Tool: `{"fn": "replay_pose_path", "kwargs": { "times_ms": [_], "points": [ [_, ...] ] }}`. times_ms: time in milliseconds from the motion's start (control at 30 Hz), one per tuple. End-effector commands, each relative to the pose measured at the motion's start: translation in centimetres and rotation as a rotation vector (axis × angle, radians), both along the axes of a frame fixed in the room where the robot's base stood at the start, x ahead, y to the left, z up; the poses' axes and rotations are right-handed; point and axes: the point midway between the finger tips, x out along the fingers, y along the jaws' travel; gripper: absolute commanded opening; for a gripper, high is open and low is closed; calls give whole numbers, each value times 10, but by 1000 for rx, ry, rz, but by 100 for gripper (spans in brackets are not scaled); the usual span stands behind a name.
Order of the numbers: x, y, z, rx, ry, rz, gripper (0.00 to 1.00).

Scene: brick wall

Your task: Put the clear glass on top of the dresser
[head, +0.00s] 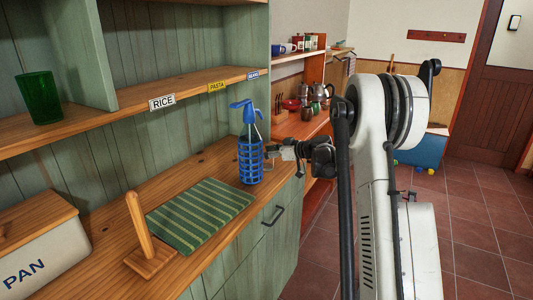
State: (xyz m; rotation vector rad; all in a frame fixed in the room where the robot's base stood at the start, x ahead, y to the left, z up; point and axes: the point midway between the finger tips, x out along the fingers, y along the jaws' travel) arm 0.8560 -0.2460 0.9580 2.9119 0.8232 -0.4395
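The dresser (235,162) is green wood with a brown wooden worktop and shelves above it, filling the left and middle of the head view. My gripper (273,151) is at the dresser's right end, close to the right side of a blue siphon bottle (250,160) standing upright on the worktop. I cannot tell whether they touch. The fingers are small and dark, and their opening is unclear.
A green striped mat (200,213), a wooden stand with an upright post (140,225) and a white PAN bin (38,250) occupy the worktop. A lower sideboard (300,124) with kettles and mugs stands behind. The tiled floor is open at the right.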

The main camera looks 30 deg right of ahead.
Motion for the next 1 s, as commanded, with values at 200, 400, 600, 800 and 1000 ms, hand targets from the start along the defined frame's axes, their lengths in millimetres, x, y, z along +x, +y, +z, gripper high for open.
{"fn": "replay_pose_path", "kwargs": {
  "times_ms": [200, 400, 600, 800, 1000],
  "points": [
    [0, 0, -4, 0, 0, 0, 46],
    [0, 0, -3, 0, 0, 0, 64],
    [0, 0, -3, 0, 0, 0, 64],
    [-10, -7, 5, 1, 0, -1, 64],
    [-42, -27, 16, 0, 0, -3, 64]
  ]
}}
